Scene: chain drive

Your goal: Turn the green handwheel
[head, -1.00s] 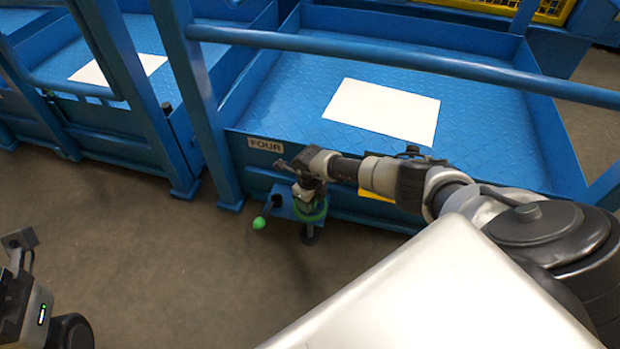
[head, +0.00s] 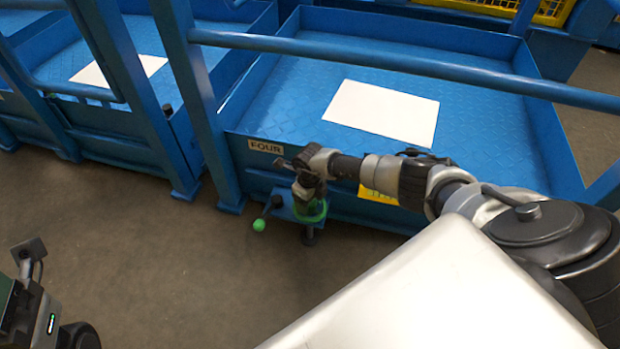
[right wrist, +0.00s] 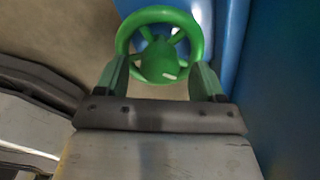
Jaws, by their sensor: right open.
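The green handwheel (right wrist: 160,55), a ring with spokes and a hub, shows in the right wrist view just beyond my right fingertips. In the head view, part of its green rim (head: 316,215) shows below my right gripper (head: 307,197), on a small blue bracket at the front of the blue platform. My right gripper is open; its two fingers (right wrist: 160,80) stand apart at the near side of the wheel. Whether they touch the rim cannot be told. My left gripper (head: 28,252) is at the lower left edge, away from the wheel; its jaw state is unclear.
A green ball knob (head: 259,225) on a dark lever sticks out left of the bracket. A "FOUR" label (head: 265,147) is on the platform edge. A blue rail (head: 400,62) and post (head: 190,90) stand close by. The brown floor (head: 150,270) in front is clear.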

